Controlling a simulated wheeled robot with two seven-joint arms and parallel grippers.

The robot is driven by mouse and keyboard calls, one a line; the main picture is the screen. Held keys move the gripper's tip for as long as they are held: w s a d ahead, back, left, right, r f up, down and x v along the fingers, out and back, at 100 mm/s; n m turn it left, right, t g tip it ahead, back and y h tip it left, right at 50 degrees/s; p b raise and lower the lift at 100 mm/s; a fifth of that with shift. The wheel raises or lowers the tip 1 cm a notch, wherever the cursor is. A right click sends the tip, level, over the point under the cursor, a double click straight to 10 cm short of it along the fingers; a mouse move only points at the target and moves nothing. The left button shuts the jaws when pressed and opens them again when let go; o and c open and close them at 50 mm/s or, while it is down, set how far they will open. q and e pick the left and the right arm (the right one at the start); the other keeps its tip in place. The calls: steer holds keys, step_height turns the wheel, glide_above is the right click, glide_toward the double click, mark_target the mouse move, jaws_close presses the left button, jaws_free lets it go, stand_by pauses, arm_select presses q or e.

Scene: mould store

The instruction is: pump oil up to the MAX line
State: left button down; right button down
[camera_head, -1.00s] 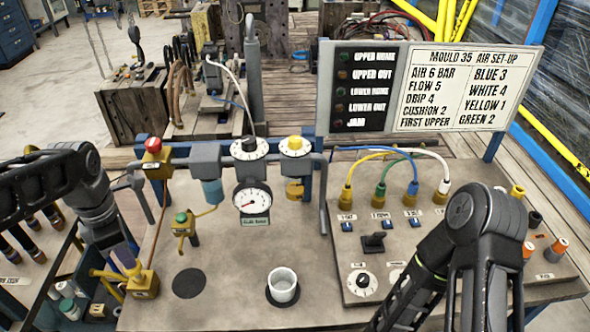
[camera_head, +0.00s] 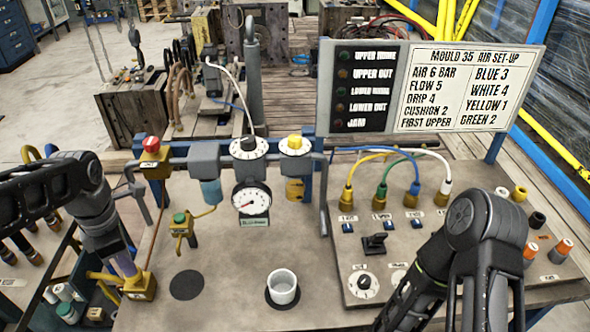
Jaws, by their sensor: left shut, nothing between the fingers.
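The lubricator with a yellow top knob has a clear bowl (camera_head: 295,188) partly filled with amber oil, under the pipe at the back of the bench. Its MAX line is too small to make out. A brass-yellow pump body (camera_head: 141,288) sits at the bench's left edge. My left gripper (camera_head: 128,268) is shut and empty, pointing down right at the top of this pump; whether it touches is unclear. My left arm hides part of the pump's surroundings. My right arm shows at lower right, but its gripper is out of frame.
A gauge (camera_head: 251,200), a blue-bowled filter (camera_head: 211,190) and a green-button valve (camera_head: 183,228) stand near the pipe. A white cup (camera_head: 283,286) is at front centre. A hose panel (camera_head: 390,250) fills the right.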

arm_select(q)
steer(key=shift+r+p, duration=1.6)
steer(key=shift+r, duration=0.25)
steer(key=shift+f+b, duration=1.45)
steer(key=shift+f, duration=0.5)
steer(key=shift+r+p, duration=1.6)
steer(key=shift+r, duration=0.35)
steer(key=shift+f+b, duration=1.45)
steer(key=shift+f, duration=0.55)
steer(key=shift+r, duration=0.15)
